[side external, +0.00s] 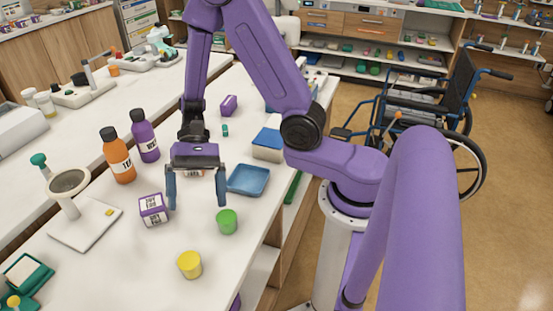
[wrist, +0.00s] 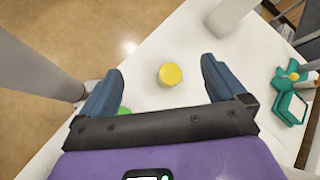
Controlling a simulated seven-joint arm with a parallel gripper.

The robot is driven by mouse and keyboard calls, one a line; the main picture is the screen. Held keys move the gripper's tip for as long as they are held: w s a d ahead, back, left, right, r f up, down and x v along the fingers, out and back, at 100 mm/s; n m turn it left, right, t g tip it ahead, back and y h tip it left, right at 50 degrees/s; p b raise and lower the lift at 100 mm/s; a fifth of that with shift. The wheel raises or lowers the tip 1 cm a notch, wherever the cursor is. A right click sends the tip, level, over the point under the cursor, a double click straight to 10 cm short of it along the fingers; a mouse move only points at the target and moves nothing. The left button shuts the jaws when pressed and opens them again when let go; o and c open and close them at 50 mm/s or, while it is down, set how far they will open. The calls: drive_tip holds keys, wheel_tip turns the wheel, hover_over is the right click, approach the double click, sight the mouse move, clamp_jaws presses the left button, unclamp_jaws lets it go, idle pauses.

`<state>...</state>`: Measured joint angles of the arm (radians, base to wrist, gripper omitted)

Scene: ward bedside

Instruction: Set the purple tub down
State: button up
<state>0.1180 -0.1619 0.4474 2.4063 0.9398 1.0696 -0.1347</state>
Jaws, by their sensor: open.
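My gripper (side external: 197,204) is open above the white table, with nothing between its fingers. In the wrist view its two fingers (wrist: 163,72) are spread wide. I cannot make out a purple tub for certain. A small purple patch (side external: 235,302) shows low at the bottom edge of the side view, mostly cut off. A yellow tub (side external: 190,264) stands upright nearer the camera; it also shows in the wrist view (wrist: 170,75). A green tub (side external: 227,221) stands near the right fingertip in the side view; its edge shows beside a finger in the wrist view (wrist: 124,111).
A purple labelled box (side external: 153,210) lies left of my gripper. A blue tray (side external: 248,180) is to its right. Orange (side external: 117,158) and purple (side external: 145,138) bottles stand behind left. A white stand (side external: 87,225) is at left. Bare tabletop surrounds the yellow tub.

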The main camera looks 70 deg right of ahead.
drive_tip(key=s+d+r+n+t+h, duration=0.2)
drive_tip(key=s+d+r+n+h, duration=0.1)
drive_tip(key=s+n, duration=0.4)
drive_tip(key=s+d+r+n+t+h, duration=0.3)
drive_tip(key=s+n, duration=0.4)
drive_tip(key=n, duration=0.5)
drive_tip(key=d+r+h, duration=0.1)
drive_tip(key=d+h, duration=0.1)
drive_tip(key=shift+s+n+h, duration=0.15)
drive_tip(key=shift+n+h, duration=0.25)
